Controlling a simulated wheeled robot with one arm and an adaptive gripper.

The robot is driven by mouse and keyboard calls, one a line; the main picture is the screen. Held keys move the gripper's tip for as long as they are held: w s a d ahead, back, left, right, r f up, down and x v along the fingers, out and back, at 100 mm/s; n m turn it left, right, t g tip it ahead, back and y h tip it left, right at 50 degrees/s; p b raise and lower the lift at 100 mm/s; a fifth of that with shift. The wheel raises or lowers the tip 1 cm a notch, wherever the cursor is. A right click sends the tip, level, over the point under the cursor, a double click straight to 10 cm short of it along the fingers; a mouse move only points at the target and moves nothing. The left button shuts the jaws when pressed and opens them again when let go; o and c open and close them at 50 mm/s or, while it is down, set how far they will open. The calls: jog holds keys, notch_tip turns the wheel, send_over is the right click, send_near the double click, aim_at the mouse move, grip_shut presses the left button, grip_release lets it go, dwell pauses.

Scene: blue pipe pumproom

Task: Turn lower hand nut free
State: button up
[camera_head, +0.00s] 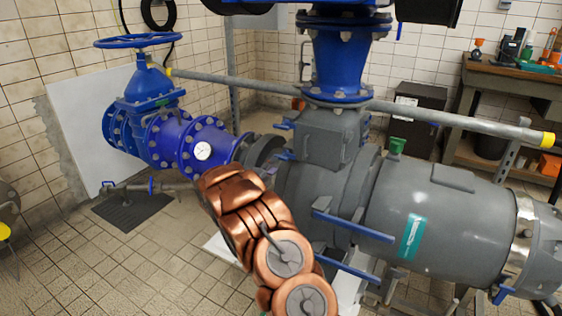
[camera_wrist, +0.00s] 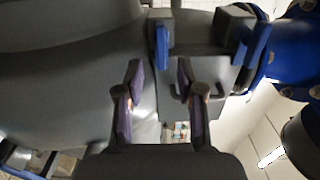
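Two small blue hand nuts stick out from the left side of the grey pump housing in the head view, an upper one (camera_head: 284,125) and a lower one (camera_head: 285,155). In the wrist view one blue hand nut (camera_wrist: 161,46) is ahead of my gripper (camera_wrist: 160,92), roughly in line with the gap between the fingers. A second blue hand nut (camera_wrist: 254,44) is further right. I cannot tell for certain which is the lower one. The fingers are apart with nothing between them. In the head view my copper arm hides the fingers.
The grey pump body (camera_head: 440,225) fills the right, with long blue bars (camera_head: 352,227) near my arm. A grey rail (camera_head: 450,120) crosses behind.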

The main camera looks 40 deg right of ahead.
aim_at(280, 159)
jog(key=shift+b+x, duration=0.3)
jog(key=shift+x, duration=3.2)
grip_shut()
